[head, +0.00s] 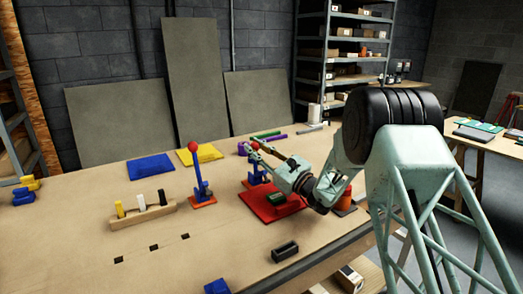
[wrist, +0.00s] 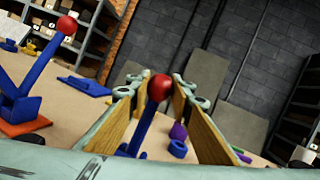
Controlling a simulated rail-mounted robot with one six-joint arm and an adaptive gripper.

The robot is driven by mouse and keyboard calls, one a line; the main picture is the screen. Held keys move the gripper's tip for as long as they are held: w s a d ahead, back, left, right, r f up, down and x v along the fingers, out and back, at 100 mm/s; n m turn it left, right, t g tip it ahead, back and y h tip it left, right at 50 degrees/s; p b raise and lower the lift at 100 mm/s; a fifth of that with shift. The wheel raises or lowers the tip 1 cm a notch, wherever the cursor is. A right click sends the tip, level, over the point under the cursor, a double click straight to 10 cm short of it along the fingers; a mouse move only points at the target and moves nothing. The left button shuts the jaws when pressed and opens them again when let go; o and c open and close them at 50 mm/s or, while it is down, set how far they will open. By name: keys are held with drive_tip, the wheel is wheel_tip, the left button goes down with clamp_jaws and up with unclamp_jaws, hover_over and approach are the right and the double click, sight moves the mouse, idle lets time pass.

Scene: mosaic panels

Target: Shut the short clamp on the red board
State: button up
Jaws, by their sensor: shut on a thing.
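The red board (head: 290,209) lies on the bench with a dark green block (head: 277,199) on it. The short blue clamp (head: 257,176) stands at the board's back edge, its lever raised and tipped with a red ball. My gripper (head: 257,149) reaches over the board from the right and is shut on the clamp's lever near the ball. In the wrist view the red ball (wrist: 160,88) and blue lever (wrist: 142,132) are between my two fingers (wrist: 157,95). The clamp's foot is mostly hidden there.
A second blue clamp (head: 201,187) with a tall raised lever stands on an orange base to the left. A wooden holder (head: 143,218) with upright pieces, blue (head: 151,167) and yellow (head: 200,154) boards, and a black box (head: 285,251) lie around. The bench front is mostly clear.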

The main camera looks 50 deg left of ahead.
drive_tip(key=o, duration=1.2)
drive_tip(key=shift+c, duration=0.2)
drive_tip(key=shift+d, duration=0.1)
drive_tip(key=v, duration=1.1)
drive_tip(key=shift+d, duration=0.4)
drive_tip(key=shift+f, duration=0.1)
